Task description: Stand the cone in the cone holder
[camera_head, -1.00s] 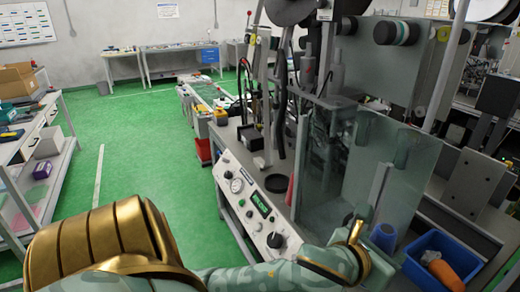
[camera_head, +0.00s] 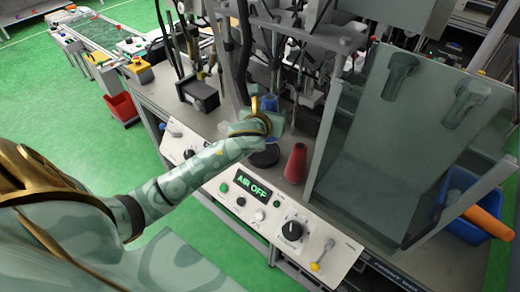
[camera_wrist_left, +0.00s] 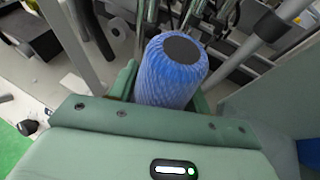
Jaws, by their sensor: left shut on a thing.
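A blue yarn-like cone with a dark round end (camera_wrist_left: 172,82) stands between the fingers of my left gripper in the wrist view. In the head view, my left gripper (camera_head: 262,121) is shut on it, and only a little blue of the cone (camera_head: 270,103) shows past the fingers. The gripper is over a round black base (camera_head: 265,156) on the bench, possibly the cone holder. The gripper hides most of the cone and the space below it, so I cannot tell whether the cone touches the base. My right gripper is not in view.
A red cone (camera_head: 295,163) stands on the bench just right of the black base. A control panel (camera_head: 285,222) runs along the front edge. Clear panels (camera_head: 400,130) rise to the right. A blue bin (camera_head: 462,190) with an orange cone (camera_head: 483,221) is at far right.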

